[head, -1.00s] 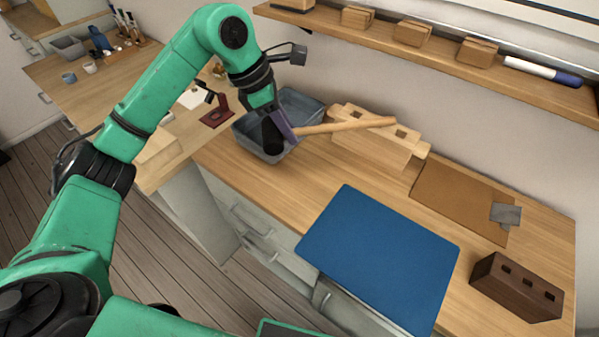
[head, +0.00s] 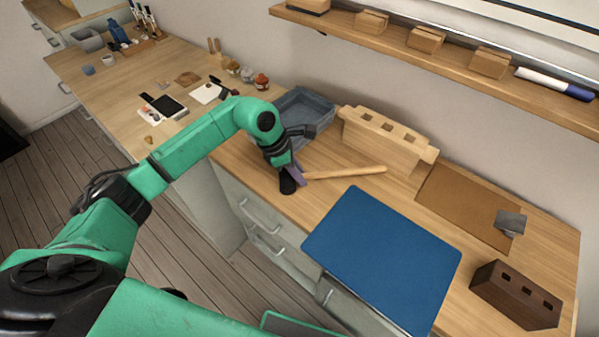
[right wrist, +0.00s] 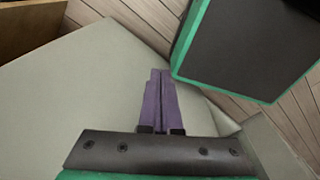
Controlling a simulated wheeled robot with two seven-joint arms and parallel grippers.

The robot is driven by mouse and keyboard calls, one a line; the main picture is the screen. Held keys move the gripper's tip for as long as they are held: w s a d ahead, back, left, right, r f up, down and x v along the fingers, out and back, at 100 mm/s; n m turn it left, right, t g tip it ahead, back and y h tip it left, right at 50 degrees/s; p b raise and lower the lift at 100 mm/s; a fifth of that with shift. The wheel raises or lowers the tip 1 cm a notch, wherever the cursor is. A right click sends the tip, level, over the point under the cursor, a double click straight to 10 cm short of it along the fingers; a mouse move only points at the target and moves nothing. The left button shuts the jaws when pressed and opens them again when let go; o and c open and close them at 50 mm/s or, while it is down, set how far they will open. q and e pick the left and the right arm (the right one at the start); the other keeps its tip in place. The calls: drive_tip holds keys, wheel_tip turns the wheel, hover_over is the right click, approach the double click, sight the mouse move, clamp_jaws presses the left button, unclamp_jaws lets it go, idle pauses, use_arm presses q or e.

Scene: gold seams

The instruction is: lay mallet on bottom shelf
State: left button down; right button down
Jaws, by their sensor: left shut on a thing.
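The mallet (head: 345,173) has a pale wooden handle and a black head. In the head view my left gripper (head: 297,176) is shut on it near the head, with the handle pointing right over the wooden workbench. I cannot tell whether the mallet touches the bench. A wooden wall shelf (head: 345,29) runs along the upper right; whether it is the bottom shelf cannot be told. My right gripper (right wrist: 158,105) shows in the right wrist view with its purple fingers together and nothing visible between them, in front of a pale grey surface.
A grey tray (head: 318,100) and a pale slotted wooden block (head: 385,140) stand behind the mallet. A blue mat (head: 380,255), a brown board (head: 460,205) and a dark block with holes (head: 515,294) lie to the right. Several wooden blocks and a marker (head: 555,84) occupy the shelf.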

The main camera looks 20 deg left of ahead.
use_arm(q)
drive_tip(key=c, duration=0.8)
unclamp_jaws()
drive_tip(key=shift+o, duration=0.2)
